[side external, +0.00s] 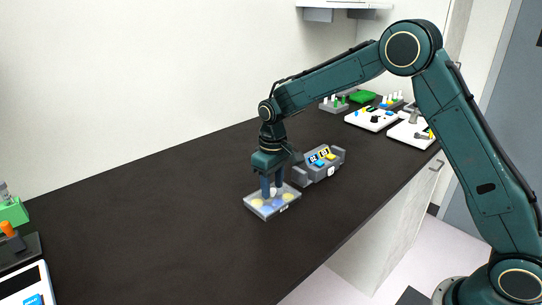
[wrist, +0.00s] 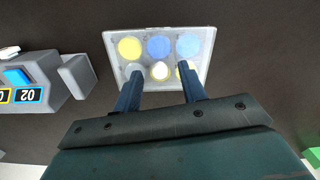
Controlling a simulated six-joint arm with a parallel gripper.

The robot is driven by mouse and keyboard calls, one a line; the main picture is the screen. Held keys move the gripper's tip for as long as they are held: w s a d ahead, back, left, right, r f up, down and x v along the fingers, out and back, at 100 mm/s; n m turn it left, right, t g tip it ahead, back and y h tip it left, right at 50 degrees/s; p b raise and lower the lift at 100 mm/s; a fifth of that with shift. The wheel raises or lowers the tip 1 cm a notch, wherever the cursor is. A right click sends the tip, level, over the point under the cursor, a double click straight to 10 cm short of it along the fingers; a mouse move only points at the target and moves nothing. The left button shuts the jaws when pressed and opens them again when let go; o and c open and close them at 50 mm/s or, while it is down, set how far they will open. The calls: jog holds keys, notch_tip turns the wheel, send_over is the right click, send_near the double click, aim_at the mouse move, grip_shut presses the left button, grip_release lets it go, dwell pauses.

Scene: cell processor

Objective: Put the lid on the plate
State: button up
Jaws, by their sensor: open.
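The plate (side external: 258,209) is a pale, translucent tray with round yellow and blue wells, lying flat on the dark bench. In the wrist view, the plate (wrist: 205,68) is just beyond my fingertips, with two rows of wells. My gripper (side external: 272,193) points down over the plate's back part. Its two blue fingers are apart, and in the wrist view my gripper (wrist: 161,80) covers part of the near row. A small whitish shape shows between the fingers in the side view. I cannot make out a separate lid; whether a clear one lies over the plate cannot be told.
A grey device (side external: 320,166) with blue and yellow buttons stands close behind the plate; it shows at left in the wrist view (wrist: 45,75). White and green equipment (side external: 371,118) stands at the far right end. More equipment (side external: 25,282) is at front left. The bench's left middle is clear.

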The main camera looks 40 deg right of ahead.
notch_tip(320, 180, up, 13)
dwell(0.6)
jog(key=shift+s, duration=0.1)
dwell(0.6)
jog(key=s+d+r+m+t, duration=0.1)
jog(key=s+r+t, duration=0.1)
jog(key=s+r, duration=0.45)
jog(key=s+d+r+t, duration=0.1)
jog(key=s+d+r, duration=0.15)
jog(key=s, duration=0.75)
jog(key=s+f+m+t, duration=0.1)
jog(key=s+f, duration=0.3)
jog(key=s, duration=1.2)
jog(key=shift+s+d+t, duration=0.25)
jog(key=shift+s+t, duration=0.05)
jog(key=shift+t, duration=0.5)
